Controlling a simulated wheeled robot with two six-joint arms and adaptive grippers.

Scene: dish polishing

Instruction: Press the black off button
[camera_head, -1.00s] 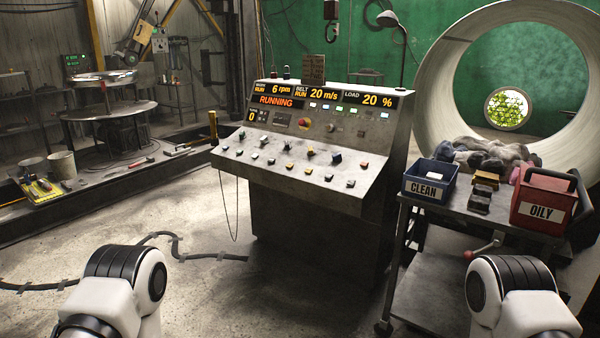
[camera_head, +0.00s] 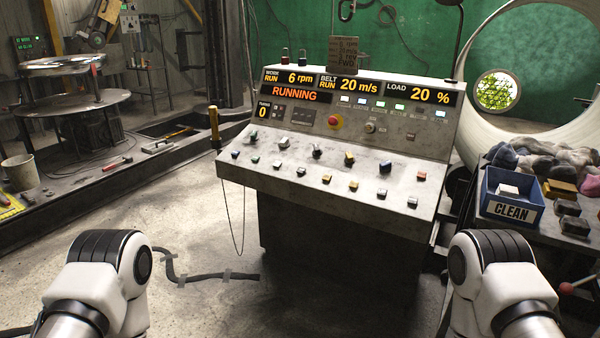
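The control console (camera_head: 330,205) stands ahead of me, its sloped panel facing me. Its displays (camera_head: 360,88) read RUNNING, 6 rpm, 20 m/s and 20 %, and a small one reads 0. Several small buttons and knobs in black, white, yellow, red and blue sit on the slope. A dark knob (camera_head: 317,151) is near the middle and another dark one (camera_head: 385,167) is to its right. The labels are too small to read, so I cannot tell which is the black off button. Only my white arm links show at the lower left and lower right; both grippers are out of view.
A red emergency-style knob (camera_head: 335,121) is on the console's upright face. A cart at right holds a blue CLEAN bin (camera_head: 512,196) and dark blocks. A round polishing table (camera_head: 75,105) stands at far left. A dark cable (camera_head: 210,276) lies on the open floor before the console.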

